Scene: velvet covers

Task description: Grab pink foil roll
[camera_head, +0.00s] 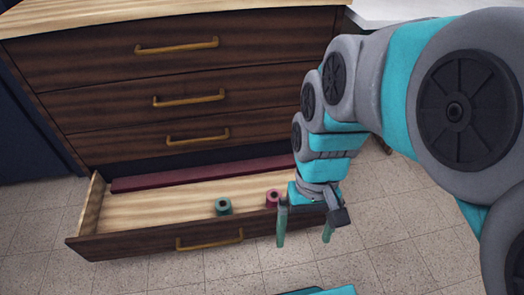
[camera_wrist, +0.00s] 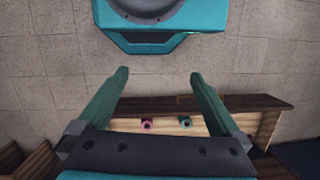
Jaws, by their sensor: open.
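The pink foil roll (camera_head: 272,198) stands in the open bottom drawer (camera_head: 150,195), near the drawer's right part. It also shows in the wrist view (camera_wrist: 147,125), below the gap between the fingers. My gripper (camera_head: 304,241) is open and empty, just right of the pink roll and at the drawer's front right corner in the head view. In the wrist view my gripper (camera_wrist: 157,75) has its two green fingers spread wide over the floor in front of the drawer. The gripper and arm hide the drawer's right end in the head view.
A green roll (camera_head: 223,206) stands left of the pink one; it also shows in the wrist view (camera_wrist: 185,122). A dark red strip (camera_head: 200,174) lies along the drawer's back. Three closed drawers with brass handles (camera_head: 177,45) are above. The tiled floor (camera_head: 390,220) is clear at right.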

